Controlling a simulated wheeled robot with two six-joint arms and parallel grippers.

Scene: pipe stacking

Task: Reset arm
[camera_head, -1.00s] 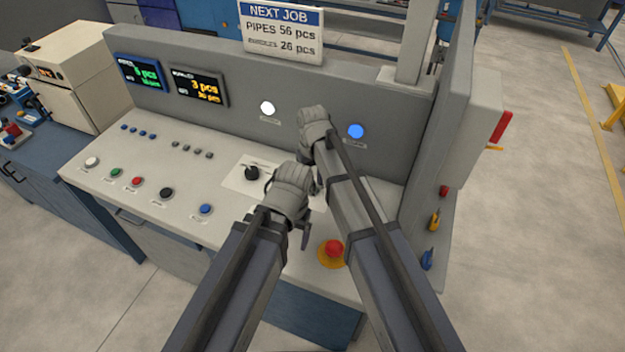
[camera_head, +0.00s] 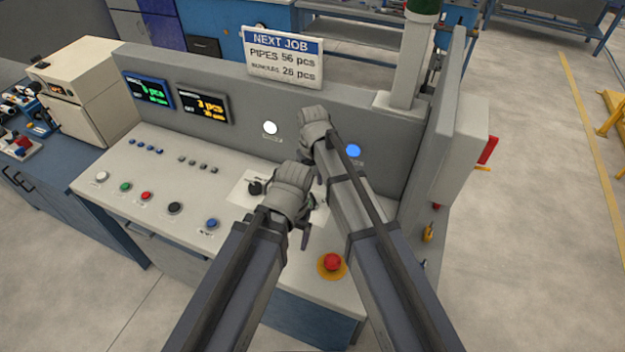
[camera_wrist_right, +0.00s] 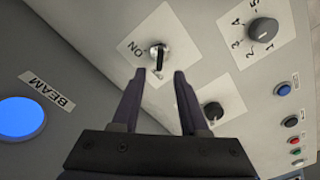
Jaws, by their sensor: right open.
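My right gripper (camera_head: 314,125) reaches over the grey console panel, between a white light and a blue light. Its fingers hide behind its body there. In the right wrist view the right gripper (camera_wrist_right: 157,74) is open and empty, with a small toggle switch (camera_wrist_right: 158,54) marked ON seen between and beyond its fingertips; I cannot tell the exact gap. My left gripper (camera_head: 291,195) is over the console's sloped desk, just right of a black knob (camera_head: 256,187) and close to the right arm in the picture. Its fingers are mostly hidden.
A red mushroom button (camera_head: 332,261) sits on the desk between my forearms. Several coloured buttons line the desk's left part. The upright panel carries a blue light (camera_head: 353,151), two displays and a job sign (camera_head: 283,57). Open floor (camera_head: 530,220) lies to the right.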

